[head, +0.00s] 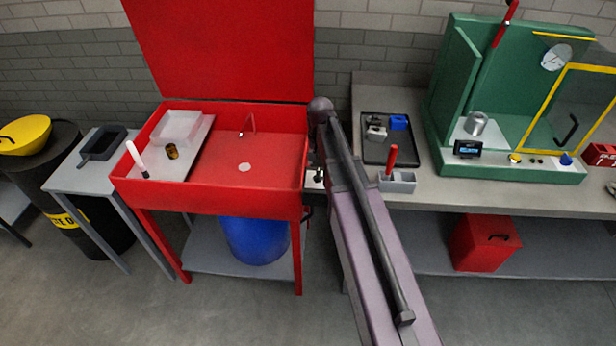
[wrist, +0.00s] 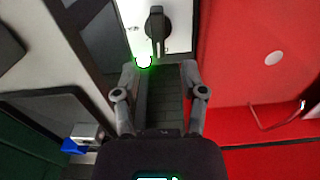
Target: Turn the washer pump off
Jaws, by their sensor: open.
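The washer is the red sink cabinet (head: 250,203) with its lid raised; its red side also shows in the wrist view (wrist: 230,90). A black rotary knob (wrist: 155,30) sits on a white plate (wrist: 178,35) beside the red wall, its grip running up and down in the wrist view. A lamp (wrist: 144,61) just below the knob glows green. My gripper (wrist: 160,72) is open and empty, its fingertips short of the knob and apart from it. In the head view my arm covers most of the area by the washer's right side.
A blue drum (head: 255,240) stands under the washer. Only a narrow gap separates washer and bench.

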